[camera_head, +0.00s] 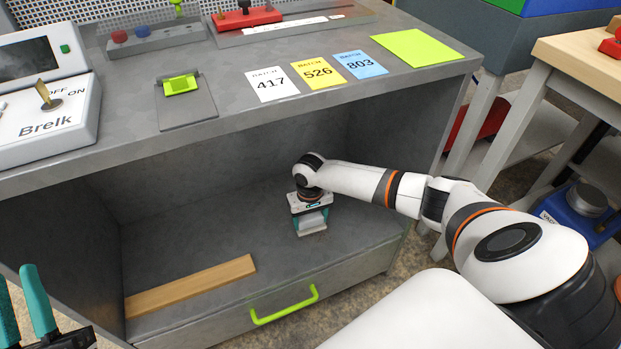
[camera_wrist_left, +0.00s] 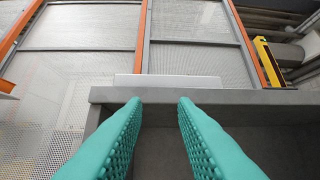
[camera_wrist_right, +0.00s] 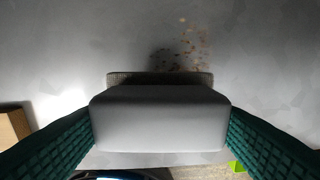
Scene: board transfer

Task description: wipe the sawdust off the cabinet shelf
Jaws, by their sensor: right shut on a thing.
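The cabinet shelf (camera_head: 190,235) is the grey inner floor under the bench top. My right gripper (camera_head: 311,222) reaches into the cabinet and is shut on a light grey wiping block (camera_head: 312,221). In the right wrist view the block (camera_wrist_right: 160,120) sits between both fingers, with a dark, rough pad along its far edge at the shelf surface; exact contact is hard to tell. A patch of brown sawdust (camera_wrist_right: 190,45) lies just beyond the pad. My left gripper (camera_wrist_left: 158,105) is open and empty; its fingers show at the lower left of the head view.
A wooden board (camera_head: 190,287) lies along the shelf's front left. A drawer with a green handle (camera_head: 284,304) is below. The bench top overhangs the shelf and carries batch cards (camera_head: 318,72) and a switch box (camera_head: 45,118). The shelf's middle is clear.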

